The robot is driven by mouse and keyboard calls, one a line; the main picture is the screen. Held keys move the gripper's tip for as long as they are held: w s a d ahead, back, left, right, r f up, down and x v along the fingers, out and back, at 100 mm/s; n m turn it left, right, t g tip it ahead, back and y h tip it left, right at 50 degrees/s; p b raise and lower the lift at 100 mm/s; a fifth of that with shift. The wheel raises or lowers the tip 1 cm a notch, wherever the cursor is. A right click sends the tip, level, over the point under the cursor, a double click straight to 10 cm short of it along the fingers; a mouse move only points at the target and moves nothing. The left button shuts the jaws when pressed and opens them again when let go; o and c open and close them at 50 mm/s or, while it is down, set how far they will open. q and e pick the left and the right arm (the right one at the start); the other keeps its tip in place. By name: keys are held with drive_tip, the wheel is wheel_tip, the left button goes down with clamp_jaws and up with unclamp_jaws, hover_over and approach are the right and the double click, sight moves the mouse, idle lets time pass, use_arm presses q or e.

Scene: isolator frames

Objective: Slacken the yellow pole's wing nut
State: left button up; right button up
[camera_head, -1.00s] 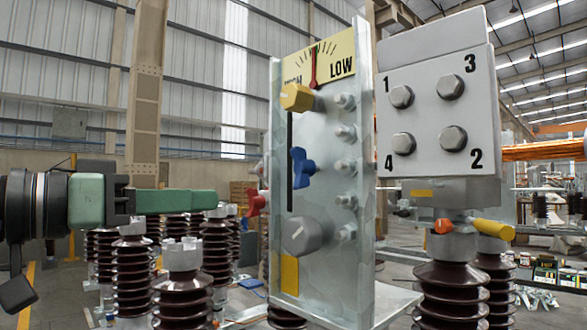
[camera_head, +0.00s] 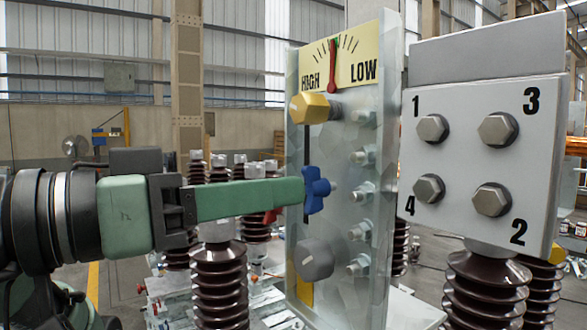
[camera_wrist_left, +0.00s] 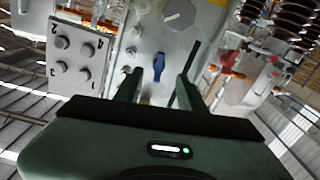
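A blue wing nut (camera_head: 316,190) sits on the glassy upright panel (camera_head: 345,215), between a yellow knob (camera_head: 309,108) and a grey knob (camera_head: 314,258). A yellow patch (camera_head: 305,291) marks the panel's lower part. My left gripper (camera_head: 303,193) comes in level from the left, its fingertips at the blue wing nut. In the left wrist view, the open fingers (camera_wrist_left: 158,80) point at the blue wing nut (camera_wrist_left: 158,65), which shows between the tips with space on both sides. I cannot tell whether they touch it. My right gripper is not in view.
A gauge (camera_head: 340,60) marked HIGH and LOW tops the panel. A grey box (camera_head: 480,165) with numbered bolts stands close on its right. Brown ribbed insulators (camera_head: 218,285) stand below. A red wing nut (camera_wrist_left: 228,62) shows to the right in the left wrist view.

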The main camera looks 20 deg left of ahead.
sight(315, 189)
use_arm(q)
drive_tip(key=x, duration=0.4)
drive_tip(key=shift+s+d+p, duration=0.1)
drive_tip(key=shift+p, duration=0.3)
clamp_jaws()
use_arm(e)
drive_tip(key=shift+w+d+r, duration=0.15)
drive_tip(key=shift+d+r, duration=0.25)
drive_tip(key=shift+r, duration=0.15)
use_arm(q)
drive_tip(key=shift+f, duration=0.1)
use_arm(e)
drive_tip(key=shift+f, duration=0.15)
